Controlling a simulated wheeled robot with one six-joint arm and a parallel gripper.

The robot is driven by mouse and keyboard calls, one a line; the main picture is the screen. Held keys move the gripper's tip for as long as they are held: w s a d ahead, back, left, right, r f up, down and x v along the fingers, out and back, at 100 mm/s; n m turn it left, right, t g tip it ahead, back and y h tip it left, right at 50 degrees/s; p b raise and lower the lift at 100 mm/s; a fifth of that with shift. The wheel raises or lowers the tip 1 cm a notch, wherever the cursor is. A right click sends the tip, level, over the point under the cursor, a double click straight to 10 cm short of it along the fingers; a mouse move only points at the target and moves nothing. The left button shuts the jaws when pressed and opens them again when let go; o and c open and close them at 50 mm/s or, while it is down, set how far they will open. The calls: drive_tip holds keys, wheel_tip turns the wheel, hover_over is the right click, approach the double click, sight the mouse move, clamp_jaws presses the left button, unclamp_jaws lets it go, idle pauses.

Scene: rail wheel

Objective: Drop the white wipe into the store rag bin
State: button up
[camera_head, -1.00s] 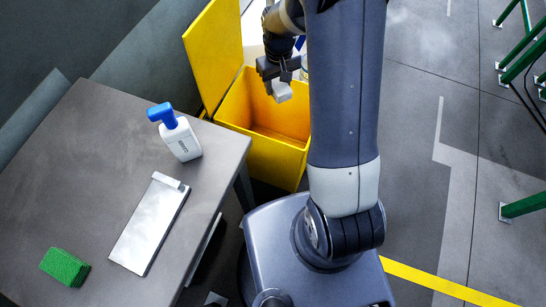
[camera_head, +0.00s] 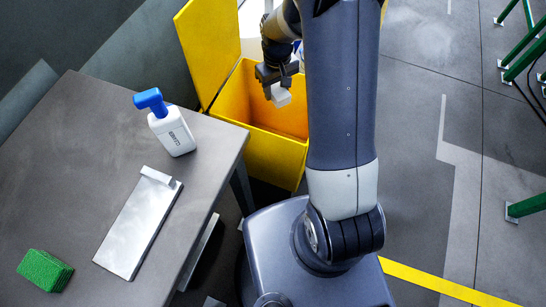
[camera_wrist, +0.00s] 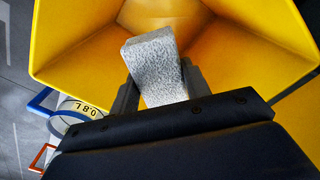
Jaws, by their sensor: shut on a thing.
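The white wipe (camera_head: 281,96) is a small pale block. It also shows in the wrist view (camera_wrist: 155,66), where its surface looks speckled. My gripper (camera_head: 272,84) is shut on it, with a finger on each side in the wrist view. The yellow rag bin (camera_head: 277,150) stands open on the floor beyond the table, its lid (camera_head: 207,48) swung up at the left. In the head view the wipe appears over the bin's opening. In the wrist view the bin's yellow walls (camera_wrist: 80,45) surround the wipe on both sides. The exact height above the bin is unclear.
A grey table (camera_head: 90,130) at the left holds a white bottle with a blue top (camera_head: 172,130), a metal plate (camera_head: 140,225) and a green sponge (camera_head: 44,270). A container marked 0.8L (camera_wrist: 82,108) is beside the bin. Green frames (camera_head: 525,60) stand at the right.

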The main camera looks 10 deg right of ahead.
drive_tip(key=o, duration=1.1)
drive_tip(key=shift+r, duration=0.1)
wheel_tip(320, 180, up, 11)
drive_tip(key=shift+f, duration=0.15)
wheel_tip(320, 180, down, 11)
drive_tip(key=shift+r, duration=0.15)
wheel_tip(320, 180, up, 3)
drive_tip(key=p, duration=0.2)
drive_tip(key=shift+r+p, duration=0.2)
drive_tip(key=shift+p, duration=0.1)
drive_tip(key=shift+r+p, duration=0.45)
drive_tip(key=shift+r, duration=0.2)
